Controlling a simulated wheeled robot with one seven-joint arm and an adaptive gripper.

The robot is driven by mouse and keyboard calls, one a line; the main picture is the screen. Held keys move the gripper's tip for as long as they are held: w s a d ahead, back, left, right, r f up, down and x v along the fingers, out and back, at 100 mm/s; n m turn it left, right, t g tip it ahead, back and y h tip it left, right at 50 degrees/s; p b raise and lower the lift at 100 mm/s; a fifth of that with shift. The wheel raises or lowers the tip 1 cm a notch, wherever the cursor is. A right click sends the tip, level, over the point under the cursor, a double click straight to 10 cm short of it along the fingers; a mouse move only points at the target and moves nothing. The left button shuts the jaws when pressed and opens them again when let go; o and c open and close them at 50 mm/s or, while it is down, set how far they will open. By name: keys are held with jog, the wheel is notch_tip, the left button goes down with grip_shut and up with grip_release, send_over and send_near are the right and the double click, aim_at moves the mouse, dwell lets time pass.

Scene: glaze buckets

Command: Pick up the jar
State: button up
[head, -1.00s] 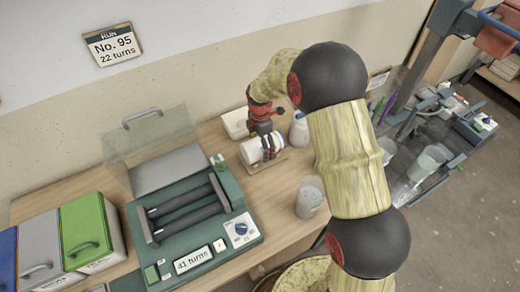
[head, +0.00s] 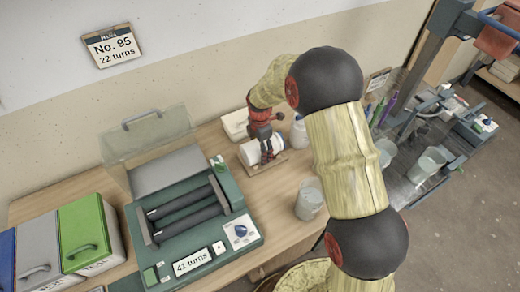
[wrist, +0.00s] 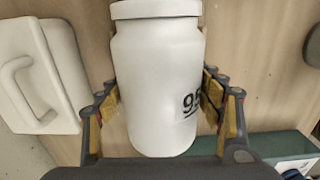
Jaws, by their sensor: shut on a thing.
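The jar (head: 249,154) is white with a lid and lies on its side on a small wooden tray (head: 290,163) on the bench. In the wrist view the jar (wrist: 155,75) fills the middle, with part of a black "95" label showing at its right side. My gripper (head: 267,153) reaches down over the jar from above. Its fingers in the wrist view (wrist: 161,112) stand on both sides of the jar's body and are shut on it. I cannot tell whether the jar is clear of the tray.
A green roller machine (head: 190,215) reading "41 turns" stands to the left, its clear lid raised. A cloudy beaker (head: 309,200) stands in front. A wall sign (head: 113,46) reads "No. 95, 22 turns".

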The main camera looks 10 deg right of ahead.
jog(key=c, duration=0.6)
jog(key=shift+w+r, duration=0.15)
jog(key=shift+c, duration=0.5)
jog(key=shift+r, duration=0.1)
jog(key=shift+r, duration=0.2)
notch_tip(320, 180, up, 3)
jog(key=shift+r+p, duration=0.15)
jog(key=shift+p, duration=0.65)
jog(key=s+d+r+p, duration=0.2)
jog(key=s+r+p, duration=0.2)
jog(key=s+r, duration=0.2)
jog(key=s+d+r+p, duration=0.3)
jog(key=s+r, duration=0.4)
jog(key=r, duration=0.2)
jog(key=shift+p, duration=0.4)
